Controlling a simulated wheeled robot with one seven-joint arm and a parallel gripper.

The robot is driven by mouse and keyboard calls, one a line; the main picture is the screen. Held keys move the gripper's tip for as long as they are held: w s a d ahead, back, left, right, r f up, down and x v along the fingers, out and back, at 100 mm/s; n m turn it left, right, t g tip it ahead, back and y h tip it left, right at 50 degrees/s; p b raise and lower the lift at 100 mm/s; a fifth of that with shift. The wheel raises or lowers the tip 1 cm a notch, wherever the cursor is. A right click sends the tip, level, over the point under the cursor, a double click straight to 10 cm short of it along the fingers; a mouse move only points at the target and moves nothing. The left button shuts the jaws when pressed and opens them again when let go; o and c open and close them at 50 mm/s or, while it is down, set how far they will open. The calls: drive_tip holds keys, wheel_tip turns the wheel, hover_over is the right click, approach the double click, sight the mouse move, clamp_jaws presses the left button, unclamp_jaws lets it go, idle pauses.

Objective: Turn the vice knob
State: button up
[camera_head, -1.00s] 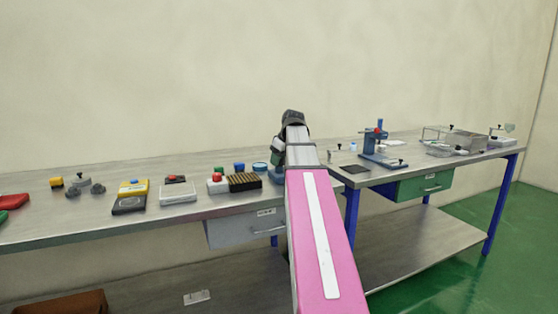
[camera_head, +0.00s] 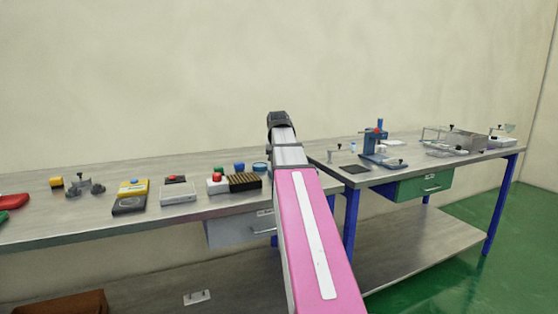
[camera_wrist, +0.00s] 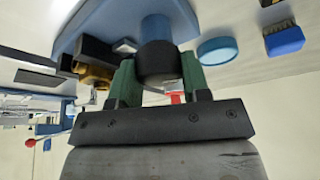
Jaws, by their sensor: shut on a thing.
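In the wrist view the blue vice body (camera_wrist: 100,22) fills the upper middle, with a blue cylindrical part ending in a round black knob (camera_wrist: 157,64). My gripper (camera_wrist: 158,78) has its two green fingers on either side of this knob, shut on it. The view is close and tilted, with the bench at the top. In the head view my arm covers the vice, and my gripper's fingers are hidden behind the arm's dark end.
A light-blue round disc (camera_wrist: 217,50) and a blue brush (camera_wrist: 284,40) lie right of the vice in the wrist view. A second bench (camera_head: 430,165) carries a blue press (camera_head: 375,140).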

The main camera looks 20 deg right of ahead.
drive_tip(key=m+g+h, duration=0.1)
drive_tip(key=m, duration=0.2)
drive_tip(key=m+g+h, duration=0.1)
drive_tip(key=m, duration=0.3)
drive_tip(key=m+g, duration=0.1)
drive_tip(key=m, duration=0.2)
drive_tip(key=shift+m+h, duration=0.3)
drive_tip(key=shift+m, duration=0.1)
drive_tip(key=shift+m+g, duration=0.8)
drive_tip(key=shift+m, duration=0.8)
drive_tip(key=o, duration=0.9)
drive_tip(key=shift+r, duration=0.1)
